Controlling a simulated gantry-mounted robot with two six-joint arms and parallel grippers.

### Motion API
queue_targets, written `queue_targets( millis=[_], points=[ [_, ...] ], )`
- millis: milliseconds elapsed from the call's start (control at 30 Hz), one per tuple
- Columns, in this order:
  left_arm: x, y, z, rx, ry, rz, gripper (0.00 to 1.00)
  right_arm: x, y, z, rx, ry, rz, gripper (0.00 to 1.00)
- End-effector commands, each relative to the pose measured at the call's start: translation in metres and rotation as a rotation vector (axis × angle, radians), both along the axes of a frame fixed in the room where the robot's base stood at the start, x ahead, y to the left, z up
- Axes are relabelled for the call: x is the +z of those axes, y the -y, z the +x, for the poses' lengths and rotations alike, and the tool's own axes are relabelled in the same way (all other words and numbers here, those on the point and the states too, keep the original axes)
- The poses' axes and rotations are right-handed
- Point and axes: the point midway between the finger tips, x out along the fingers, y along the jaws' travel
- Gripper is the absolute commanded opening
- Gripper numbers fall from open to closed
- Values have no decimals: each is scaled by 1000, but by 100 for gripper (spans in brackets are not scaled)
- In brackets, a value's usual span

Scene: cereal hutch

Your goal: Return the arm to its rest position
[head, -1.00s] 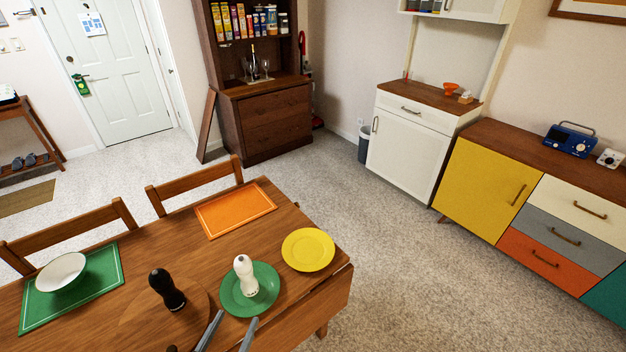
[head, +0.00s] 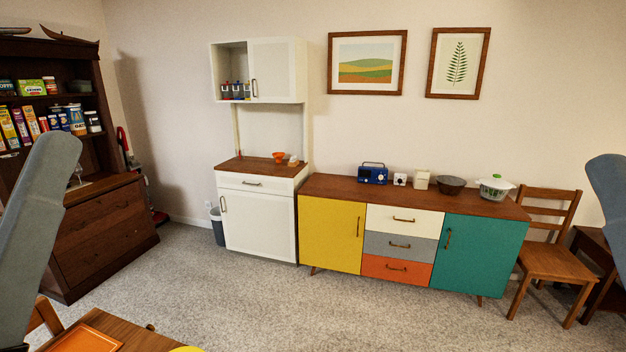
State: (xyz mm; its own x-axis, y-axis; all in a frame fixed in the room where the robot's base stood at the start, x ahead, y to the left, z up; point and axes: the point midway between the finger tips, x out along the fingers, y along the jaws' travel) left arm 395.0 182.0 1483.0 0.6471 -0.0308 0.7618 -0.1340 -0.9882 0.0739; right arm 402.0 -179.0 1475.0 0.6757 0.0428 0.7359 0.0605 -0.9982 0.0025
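No gripper shows in the head view now. Two grey-blue links of my arms stand at the left and right edges of the picture, and their gripper ends are out of frame. The wooden dining table (head: 125,337) shows only as a corner at the bottom left. On it are part of the orange placemat (head: 88,340) and a sliver of the yellow plate (head: 187,349). The pepper mill, white mill and green plate are out of view.
A dark wood hutch (head: 110,235) with cereal boxes stands at the left. A white cabinet (head: 258,222), grey bin (head: 217,228) and sideboard (head: 335,235) line the wall. A wooden chair (head: 550,262) stands at the right. The carpet (head: 300,315) before them is clear.

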Motion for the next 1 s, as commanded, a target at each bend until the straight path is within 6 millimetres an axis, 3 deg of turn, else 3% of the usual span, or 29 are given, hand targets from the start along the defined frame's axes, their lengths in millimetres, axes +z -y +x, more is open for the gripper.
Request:
queue_targets(
  millis=[33,100,267,700,833,1000],
  points=[
    [-8,5,7,53,-38,76,90,0,0,0,0,0,0,50],
    [31,4,7,72,-33,85,90,38,0,1,0,-2,0,50],
    [88,3,7,71,-35,83,90,96,0,0,0,1,0,50],
    [299,3,7,73,-35,81,90,308,0,-1,0,0,0,50],
    [337,3,7,73,-35,81,90,346,0,0,0,0,0,50],
    [350,3,7,73,-35,81,90,358,0,0,0,0,0,50]
  ],
)
